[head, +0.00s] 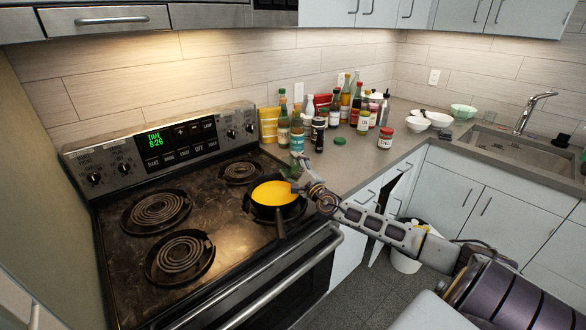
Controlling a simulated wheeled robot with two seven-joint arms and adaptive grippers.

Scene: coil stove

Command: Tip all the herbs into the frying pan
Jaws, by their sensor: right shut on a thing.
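The black frying pan (262,212) sits on the front right burner of the stove, its handle pointing toward the front edge. A smooth yellow layer (270,192) fills its bottom. My right gripper (298,186) is at the pan's right rim, reaching in from the right. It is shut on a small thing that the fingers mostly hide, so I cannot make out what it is. No herbs can be told apart in the pan. My left gripper is not in view.
Several bottles and jars crowd the counter behind the pan, including a teal-labelled bottle (297,140) by the stove. A green lid (340,140) and a red-lidded jar (386,138) stand apart. White bowls (438,119) are near the sink (510,150). The other burners are empty.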

